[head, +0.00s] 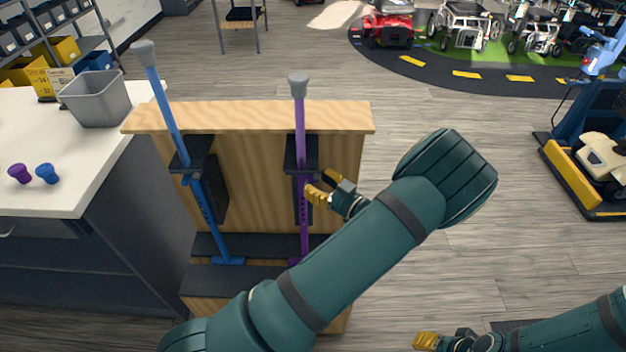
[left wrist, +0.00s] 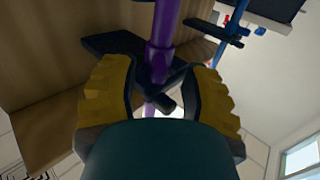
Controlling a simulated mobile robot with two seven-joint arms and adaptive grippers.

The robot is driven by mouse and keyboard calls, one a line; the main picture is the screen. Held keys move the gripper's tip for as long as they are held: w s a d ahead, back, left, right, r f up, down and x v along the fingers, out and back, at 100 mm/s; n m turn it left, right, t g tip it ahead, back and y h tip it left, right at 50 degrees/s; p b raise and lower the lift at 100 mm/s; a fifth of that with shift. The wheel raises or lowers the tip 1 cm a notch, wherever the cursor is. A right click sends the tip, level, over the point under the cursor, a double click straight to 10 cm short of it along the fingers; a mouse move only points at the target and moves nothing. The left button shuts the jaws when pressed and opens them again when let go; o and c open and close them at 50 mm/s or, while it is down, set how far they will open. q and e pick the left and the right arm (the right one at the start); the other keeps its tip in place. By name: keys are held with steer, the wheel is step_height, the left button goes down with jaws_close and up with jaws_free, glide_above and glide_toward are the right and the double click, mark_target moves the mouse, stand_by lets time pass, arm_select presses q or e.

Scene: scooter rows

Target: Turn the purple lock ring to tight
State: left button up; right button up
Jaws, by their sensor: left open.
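The purple cane (head: 300,120) stands nearly upright in a black holder on the wooden stand. In the left wrist view its purple lock ring (left wrist: 158,54) is a thicker collar on the shaft, with a dark lever-like piece just by it. My left gripper (head: 322,184) is beside the purple shaft, just below the holder's clip. In the left wrist view the yellow fingers of my left gripper (left wrist: 163,82) are apart, with the shaft and dark piece between them. I cannot tell whether they touch. My right gripper (head: 428,341) is only partly in view at the bottom edge.
A blue cane (head: 170,115) leans in the holder to the left. The wooden stand (head: 250,115) backs both canes. A white counter (head: 60,150) with a grey bin (head: 95,100) and small purple and blue caps is at left. Open floor lies to the right.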

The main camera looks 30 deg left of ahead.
arm_select(q)
steer(key=shift+w+a, duration=0.2)
steer(key=shift+a, duration=0.85)
jaws_close()
